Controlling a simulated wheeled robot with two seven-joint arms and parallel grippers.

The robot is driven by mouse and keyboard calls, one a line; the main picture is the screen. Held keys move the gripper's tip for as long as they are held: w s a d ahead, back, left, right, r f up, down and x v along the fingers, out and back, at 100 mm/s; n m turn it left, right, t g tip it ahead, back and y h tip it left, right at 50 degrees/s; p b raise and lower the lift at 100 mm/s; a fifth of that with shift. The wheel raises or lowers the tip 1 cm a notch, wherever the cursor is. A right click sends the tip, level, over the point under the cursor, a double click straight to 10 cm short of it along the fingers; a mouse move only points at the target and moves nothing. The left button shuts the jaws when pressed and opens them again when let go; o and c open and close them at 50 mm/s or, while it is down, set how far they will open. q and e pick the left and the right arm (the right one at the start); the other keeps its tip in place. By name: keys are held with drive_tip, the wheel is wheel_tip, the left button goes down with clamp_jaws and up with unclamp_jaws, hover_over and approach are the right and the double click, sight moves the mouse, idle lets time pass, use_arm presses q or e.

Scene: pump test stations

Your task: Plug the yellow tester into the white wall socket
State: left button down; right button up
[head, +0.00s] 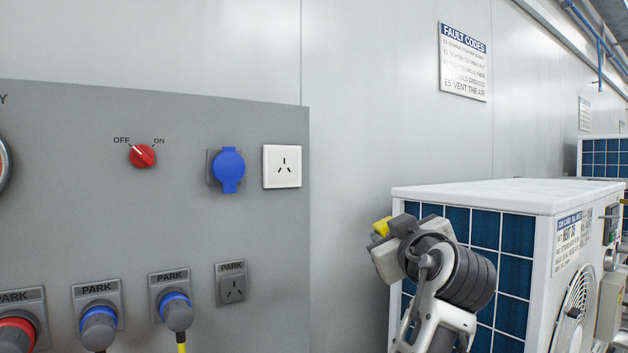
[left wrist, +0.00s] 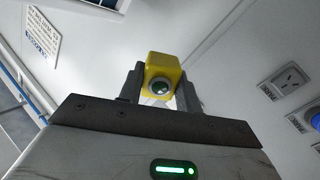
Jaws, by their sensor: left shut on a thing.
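The white wall socket (head: 282,166) is a square plate with three slots, at the right end of the grey panel in the head view. I cannot make it out in the left wrist view. My left gripper (head: 381,236) is to the right of and below this socket, in front of the white outdoor unit. It is shut on the yellow tester (head: 382,226), mostly hidden behind the gripper in the head view. In the left wrist view the tester (left wrist: 163,68) sits between the two fingers, with a round dark-green lens facing the camera. My right gripper is not in view.
The grey panel (head: 80,220) carries a red OFF/ON knob (head: 142,156), a blue capped socket (head: 229,170), several parked plugs and an empty PARK socket (head: 233,288), seen also in the left wrist view (left wrist: 291,80). The white unit (head: 500,196) stands close to my left gripper.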

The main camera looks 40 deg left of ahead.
sight(284, 166)
use_arm(q)
drive_tip(key=shift+s+a+r+n+g+y, duration=0.65)
drive_tip(key=shift+a+r+n+g, duration=1)
drive_tip(key=shift+a, duration=1.4)
drive_tip(key=shift+s+a+r+n+g+y, duration=0.35)
drive_tip(key=shift+a+r+n+g+y, duration=0.5)
drive_tip(key=shift+a+r+n, duration=1.55)
drive_tip(key=shift+s+a+r+n+g+y, duration=0.6)
drive_tip(key=shift+a+r+g, duration=0.8)
drive_tip(key=shift+a, duration=2.3)
drive_tip(key=shift+w+a, duration=0.15)
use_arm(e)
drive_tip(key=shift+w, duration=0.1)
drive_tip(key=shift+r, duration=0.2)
use_arm(q)
drive_tip(key=shift+w+a+p, duration=0.15)
drive_tip(key=shift+a+p, duration=0.15)
drive_tip(key=shift+a, duration=0.15)
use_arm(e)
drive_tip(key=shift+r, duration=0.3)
